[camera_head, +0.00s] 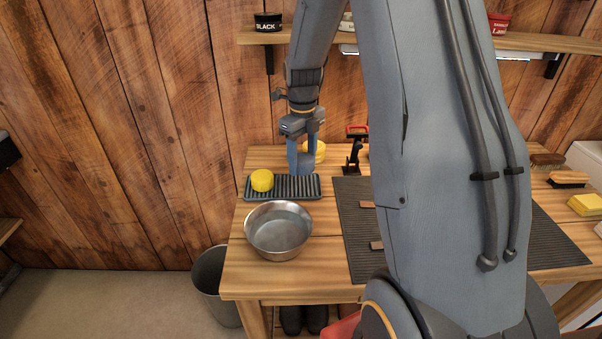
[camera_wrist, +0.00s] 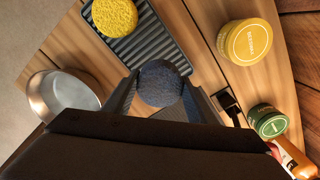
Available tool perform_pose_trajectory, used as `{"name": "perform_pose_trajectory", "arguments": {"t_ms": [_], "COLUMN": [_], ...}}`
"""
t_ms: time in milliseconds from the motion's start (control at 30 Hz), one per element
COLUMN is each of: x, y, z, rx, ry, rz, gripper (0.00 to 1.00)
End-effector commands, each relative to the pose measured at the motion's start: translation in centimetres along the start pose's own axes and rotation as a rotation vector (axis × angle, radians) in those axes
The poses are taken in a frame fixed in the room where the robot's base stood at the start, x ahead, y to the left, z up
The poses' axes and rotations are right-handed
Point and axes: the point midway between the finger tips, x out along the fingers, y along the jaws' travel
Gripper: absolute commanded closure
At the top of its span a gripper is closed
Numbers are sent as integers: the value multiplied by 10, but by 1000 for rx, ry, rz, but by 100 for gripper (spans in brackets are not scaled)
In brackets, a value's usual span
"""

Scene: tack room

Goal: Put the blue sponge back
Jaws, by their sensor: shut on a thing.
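My gripper (camera_head: 303,160) is shut on the blue sponge (camera_wrist: 159,84), a dark round piece between the two fingers in the wrist view. In the head view the blue sponge (camera_head: 305,167) shows between the fingertips, over the right end of a dark ridged tray (camera_head: 291,189). The ridged tray (camera_wrist: 148,42) lies just beyond the sponge in the wrist view. A round yellow sponge (camera_head: 262,180) sits on the tray's left end, and it also shows in the wrist view (camera_wrist: 114,16). I cannot tell whether the blue sponge touches the tray.
A metal bowl (camera_head: 278,231) stands in front of the tray. A yellow tin (camera_wrist: 251,42) and a green tin (camera_wrist: 267,121) stand near my gripper. A dark ridged mat (camera_head: 357,222) covers the bench's middle. A bucket (camera_head: 213,283) is on the floor. A shelf (camera_head: 535,42) runs above.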

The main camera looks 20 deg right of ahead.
Motion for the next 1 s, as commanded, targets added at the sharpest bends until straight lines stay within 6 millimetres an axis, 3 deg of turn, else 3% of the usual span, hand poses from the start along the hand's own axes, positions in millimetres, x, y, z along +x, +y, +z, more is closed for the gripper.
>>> {"name": "perform_pose_trajectory", "arguments": {"t_ms": [500, 900, 933, 1000], "x": [53, 59, 59, 58], "y": [2, 2, 2, 2], "z": [1, 2, 2, 2], "rx": [-4, -5, -5, -5], "ry": [1, -1, -1, -1], "rz": [0, -1, -1, -1], "gripper": [81, 81, 45, 34]}}
